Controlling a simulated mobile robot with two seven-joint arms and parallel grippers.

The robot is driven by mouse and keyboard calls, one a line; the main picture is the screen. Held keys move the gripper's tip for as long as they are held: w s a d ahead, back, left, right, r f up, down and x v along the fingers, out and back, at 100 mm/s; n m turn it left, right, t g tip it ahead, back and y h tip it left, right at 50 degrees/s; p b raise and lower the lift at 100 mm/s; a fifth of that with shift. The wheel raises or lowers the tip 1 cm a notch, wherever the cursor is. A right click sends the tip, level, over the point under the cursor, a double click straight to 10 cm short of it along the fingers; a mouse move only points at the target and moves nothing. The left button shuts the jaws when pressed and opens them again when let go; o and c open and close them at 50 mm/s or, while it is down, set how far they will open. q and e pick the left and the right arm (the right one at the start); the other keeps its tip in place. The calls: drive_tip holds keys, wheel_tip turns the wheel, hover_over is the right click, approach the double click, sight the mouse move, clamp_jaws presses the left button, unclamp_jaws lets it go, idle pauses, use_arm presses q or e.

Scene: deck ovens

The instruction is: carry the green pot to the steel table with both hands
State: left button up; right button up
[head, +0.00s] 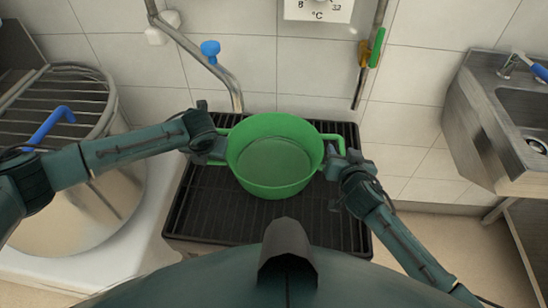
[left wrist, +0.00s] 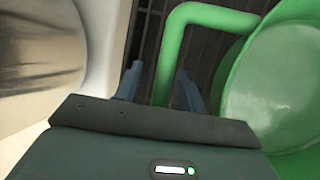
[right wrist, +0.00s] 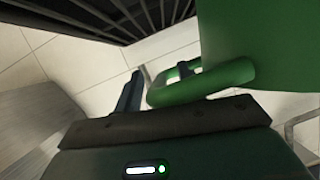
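The green pot (head: 270,160) is empty and upright on or just above a black grate (head: 205,205). It has a loop handle on each side. My left gripper (head: 218,150) is at the left handle. In the left wrist view the green handle (left wrist: 168,65) runs between its two parted fingers (left wrist: 158,88). My right gripper (head: 336,162) is at the right handle. In the right wrist view one finger is outside that handle (right wrist: 205,85) and the other shows through the loop; the fingers look apart. A plain steel table cannot be made out.
A large round steel vessel (head: 85,215) with a grated top stands at the left. A steel sink (head: 485,125) is at the upper right.

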use_arm(q)
clamp_jaws()
use_arm(e)
clamp_jaws()
use_arm(q)
drive_tip(key=shift+r, duration=0.15)
use_arm(e)
drive_tip(key=shift+r, duration=0.1)
idle(0.9)
